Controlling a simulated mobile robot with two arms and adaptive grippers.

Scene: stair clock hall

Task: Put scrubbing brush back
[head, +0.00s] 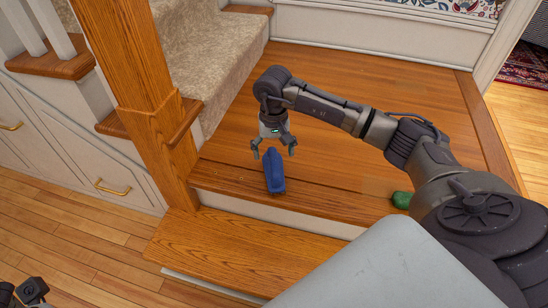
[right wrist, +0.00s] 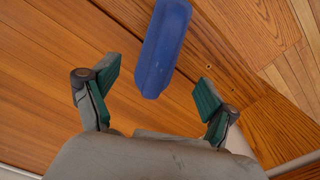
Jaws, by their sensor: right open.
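A blue scrubbing brush (head: 274,172) lies on the wooden landing, close to its front edge. My right gripper (head: 273,150) is open and hangs just above the brush's far end. In the right wrist view the brush (right wrist: 164,45) lies beyond the open fingertips (right wrist: 155,82), with its near end roughly between them. The fingers do not appear to touch it. At the lower left of the head view a dark part (head: 30,292) shows, probably of my left arm; its fingers cannot be made out.
A green object (head: 401,200) lies on the landing at the right, partly beside my arm. A wooden newel post (head: 140,80) and carpeted stairs (head: 210,50) stand to the left. A lower wooden step (head: 230,250) lies in front. The landing behind the gripper is clear.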

